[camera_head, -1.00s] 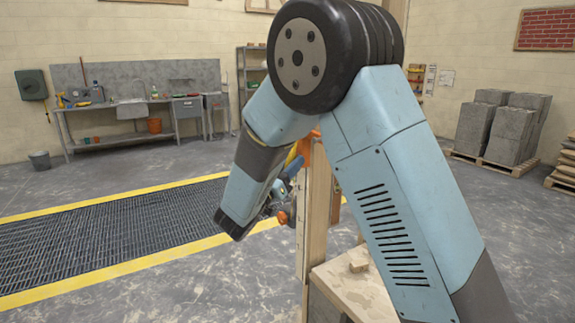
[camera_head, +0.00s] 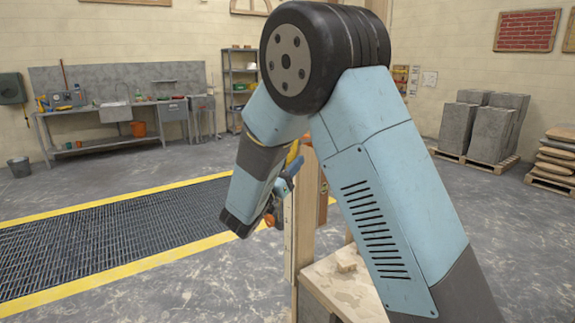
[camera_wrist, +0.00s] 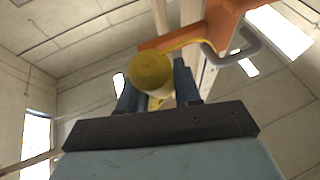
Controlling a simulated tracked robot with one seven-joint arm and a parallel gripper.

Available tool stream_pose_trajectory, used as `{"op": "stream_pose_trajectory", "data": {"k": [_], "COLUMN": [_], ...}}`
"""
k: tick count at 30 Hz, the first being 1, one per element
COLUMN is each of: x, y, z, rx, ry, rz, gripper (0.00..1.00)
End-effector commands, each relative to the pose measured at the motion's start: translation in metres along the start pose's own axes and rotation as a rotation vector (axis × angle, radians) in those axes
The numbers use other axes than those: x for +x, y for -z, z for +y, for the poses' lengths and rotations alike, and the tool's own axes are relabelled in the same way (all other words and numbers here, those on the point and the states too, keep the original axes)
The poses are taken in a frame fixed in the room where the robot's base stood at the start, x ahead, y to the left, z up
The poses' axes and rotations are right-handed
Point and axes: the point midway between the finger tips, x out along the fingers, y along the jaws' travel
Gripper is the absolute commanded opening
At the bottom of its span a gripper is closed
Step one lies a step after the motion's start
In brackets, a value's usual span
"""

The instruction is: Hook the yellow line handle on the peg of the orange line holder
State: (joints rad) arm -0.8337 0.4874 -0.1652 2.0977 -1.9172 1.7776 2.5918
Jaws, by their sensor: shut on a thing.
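The yellow line handle (camera_wrist: 151,70) is held between the two blue fingers of my gripper (camera_wrist: 157,82), its round end facing the wrist camera. The orange line holder (camera_wrist: 222,22) is at the upper right of the wrist view. Its grey, bent peg (camera_wrist: 243,48) is right of the handle, and the two look apart. A thin yellow line runs by the holder's lower edge. In the head view my gripper (camera_head: 280,192) is beside the wooden post, partly hidden by my arm. A bit of yellow (camera_head: 293,153) shows above it. The holder is mostly hidden there.
A wooden post (camera_head: 307,210) stands close to my gripper. A wooden bench top (camera_head: 348,283) with a small block on it is at its foot. A floor grate (camera_head: 110,240) with yellow borders lies to the left. Stacked grey blocks (camera_head: 490,130) stand far right.

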Motion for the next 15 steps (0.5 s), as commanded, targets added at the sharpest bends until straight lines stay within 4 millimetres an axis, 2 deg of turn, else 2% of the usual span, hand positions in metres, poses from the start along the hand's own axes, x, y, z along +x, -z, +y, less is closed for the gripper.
{"op": "stream_pose_trajectory", "data": {"k": [15], "x": [0.022], "y": [-0.011], "z": [0.008], "rx": [0.000], "ry": [-0.002], "rz": [0.000], "gripper": [0.02]}}
